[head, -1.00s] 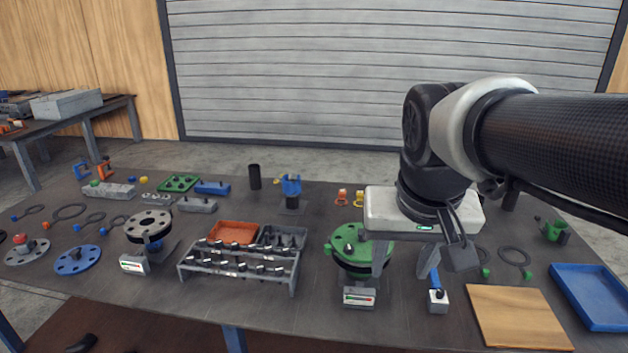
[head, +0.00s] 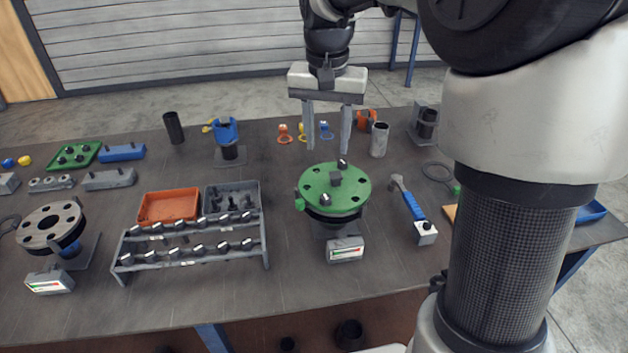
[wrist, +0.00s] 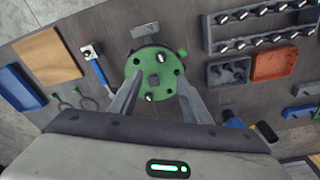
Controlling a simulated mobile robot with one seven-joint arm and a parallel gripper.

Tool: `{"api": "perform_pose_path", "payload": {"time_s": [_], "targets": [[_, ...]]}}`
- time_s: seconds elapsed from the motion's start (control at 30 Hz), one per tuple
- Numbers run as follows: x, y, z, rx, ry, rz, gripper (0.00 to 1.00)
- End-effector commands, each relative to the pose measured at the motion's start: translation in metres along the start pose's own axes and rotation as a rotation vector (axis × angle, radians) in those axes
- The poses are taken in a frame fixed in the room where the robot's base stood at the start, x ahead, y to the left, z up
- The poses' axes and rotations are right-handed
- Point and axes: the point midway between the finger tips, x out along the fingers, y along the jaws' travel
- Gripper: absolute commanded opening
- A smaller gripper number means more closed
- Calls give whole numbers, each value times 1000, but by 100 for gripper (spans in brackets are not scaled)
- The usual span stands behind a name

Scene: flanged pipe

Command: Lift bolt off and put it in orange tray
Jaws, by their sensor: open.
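The green round flange (head: 320,186) sits on its stand near the middle of the table. My gripper (head: 327,150) is open and empty, pointing down above the far side of the flange. In the wrist view the flange (wrist: 153,62) and its bolts lie between and beyond my open fingers (wrist: 159,76). The orange tray (head: 168,207) is left of the flange, behind the bolt rack, and looks empty; it also shows in the wrist view (wrist: 275,66).
The rack (head: 192,244) of several bolts stands left of the flange, with a grey divided bin (head: 233,196) behind it. A grey flange (head: 50,226) stands far left. A grey cylinder (head: 379,140) stands behind.

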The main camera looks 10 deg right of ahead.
Motion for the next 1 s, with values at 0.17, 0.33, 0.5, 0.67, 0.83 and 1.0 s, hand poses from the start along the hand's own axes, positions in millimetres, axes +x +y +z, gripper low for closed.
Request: {"api": "perform_pose_path", "payload": {"time_s": [0.17, 0.33, 0.5, 0.67, 0.83, 1.0], "targets": [[36, 1, 1, 1, -6, 2, 44], [73, 1, 2, 0, -5, 2, 44], [103, 0, 1, 0, -3, 1, 44], [115, 0, 0, 0, -1, 0, 44], [131, -1, 0, -1, -3, 1, 44], [157, -3, -1, -1, -4, 2, 44]]}}
